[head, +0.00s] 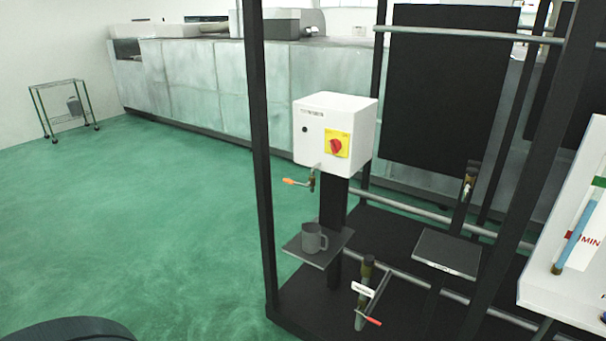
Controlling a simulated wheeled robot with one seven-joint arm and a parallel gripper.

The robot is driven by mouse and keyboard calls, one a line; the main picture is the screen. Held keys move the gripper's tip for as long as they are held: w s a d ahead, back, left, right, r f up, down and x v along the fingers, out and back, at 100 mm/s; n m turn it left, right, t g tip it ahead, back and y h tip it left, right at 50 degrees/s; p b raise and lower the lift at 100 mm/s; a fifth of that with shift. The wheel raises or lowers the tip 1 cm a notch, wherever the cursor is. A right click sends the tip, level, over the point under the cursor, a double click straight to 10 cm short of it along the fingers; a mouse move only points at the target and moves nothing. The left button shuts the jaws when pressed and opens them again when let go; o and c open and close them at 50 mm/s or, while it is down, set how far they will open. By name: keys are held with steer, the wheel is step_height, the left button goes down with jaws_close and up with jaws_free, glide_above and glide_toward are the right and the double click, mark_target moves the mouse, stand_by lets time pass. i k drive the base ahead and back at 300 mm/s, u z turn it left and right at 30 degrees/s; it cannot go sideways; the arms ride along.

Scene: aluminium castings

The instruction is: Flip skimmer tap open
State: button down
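Three tap-like fittings show in the head view, and I cannot tell for certain which is the skimmer tap. A small brass tap with an orange lever (295,182) hangs below a white box; its lever points left. A lower valve with a red lever (371,321) stands near the frame's base. A third brass tap (468,187) sits farther right, above a grey plate. My gripper is not in view.
The white box (308,155) has a red knob on a yellow plate. A grey mug (313,238) stands on a small shelf (330,257) below the orange-levered tap. Black frame posts (257,140) and grey rails surround the taps. Green floor is clear at left.

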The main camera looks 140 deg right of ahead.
mark_target(285, 180)
steer(key=k, duration=0.4)
steer(key=z, duration=5.1)
steer(key=i, duration=1.3)
steer(key=u, duration=0.4)
